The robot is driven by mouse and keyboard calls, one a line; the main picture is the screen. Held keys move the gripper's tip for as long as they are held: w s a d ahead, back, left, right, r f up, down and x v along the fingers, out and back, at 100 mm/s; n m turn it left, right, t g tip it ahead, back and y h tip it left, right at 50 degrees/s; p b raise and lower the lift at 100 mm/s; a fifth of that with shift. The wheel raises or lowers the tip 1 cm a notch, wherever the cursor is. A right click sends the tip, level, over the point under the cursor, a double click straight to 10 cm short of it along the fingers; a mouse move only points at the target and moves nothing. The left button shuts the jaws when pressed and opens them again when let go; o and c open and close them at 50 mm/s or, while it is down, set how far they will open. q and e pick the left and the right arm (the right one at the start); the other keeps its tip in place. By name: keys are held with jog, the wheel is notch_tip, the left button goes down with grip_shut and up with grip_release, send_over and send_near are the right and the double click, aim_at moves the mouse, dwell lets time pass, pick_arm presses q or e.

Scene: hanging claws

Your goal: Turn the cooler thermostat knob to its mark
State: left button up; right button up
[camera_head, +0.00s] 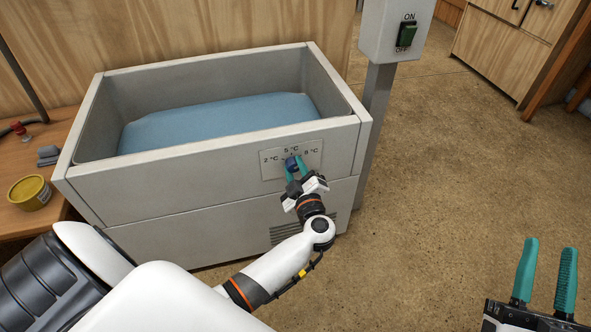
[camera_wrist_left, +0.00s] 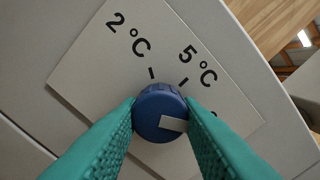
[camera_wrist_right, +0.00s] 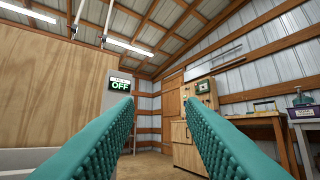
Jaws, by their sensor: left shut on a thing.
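The cooler (camera_head: 215,195) is a grey open-topped chest with a pale thermostat plate (camera_head: 272,172) on its front, marked 2 °C, 5 °C and 8 °C. The round blue thermostat knob (camera_wrist_left: 157,100) sits on the plate, with a light pointer bar (camera_wrist_left: 173,124). In the left wrist view the bar points right, away from the 2 °C and 5 °C ticks, toward the mostly hidden third label. My left gripper (camera_head: 292,168) is shut on the knob, one teal finger on each side. My right gripper (camera_wrist_right: 160,102) is open and empty, away from the cooler.
A post with an ON/OFF switch box (camera_head: 398,30) stands right of the cooler. A wooden table with a yellow tin (camera_head: 30,192) is at left. Open floor (camera_head: 450,160) lies to the right.

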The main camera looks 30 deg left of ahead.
pick_arm(q)
jog(key=shift+d+n+p, duration=0.1)
jog(key=shift+n+p, duration=0.3)
jog(key=shift+n, duration=1.1)
jog(key=n, duration=0.2)
jog(key=shift+n+p, duration=0.35)
jog(key=shift+n, duration=0.05)
jog(key=shift+f+n, duration=0.1)
jog(key=shift+n, duration=1.6)
jog(key=shift+n+b, duration=0.35)
jog(key=shift+n, duration=0.75)
pick_arm(e)
jog(key=shift+w+f+g+h, duration=0.2)
jog(key=shift+w+f+g, duration=0.15)
jog(key=shift+f+g, duration=0.25)
jog(key=shift+w+f+g+h, duration=0.2)
jog(key=shift+w+f+g, duration=0.15)
jog(key=shift+f, duration=0.3)
pick_arm(q)
jog(key=shift+n, duration=0.3)
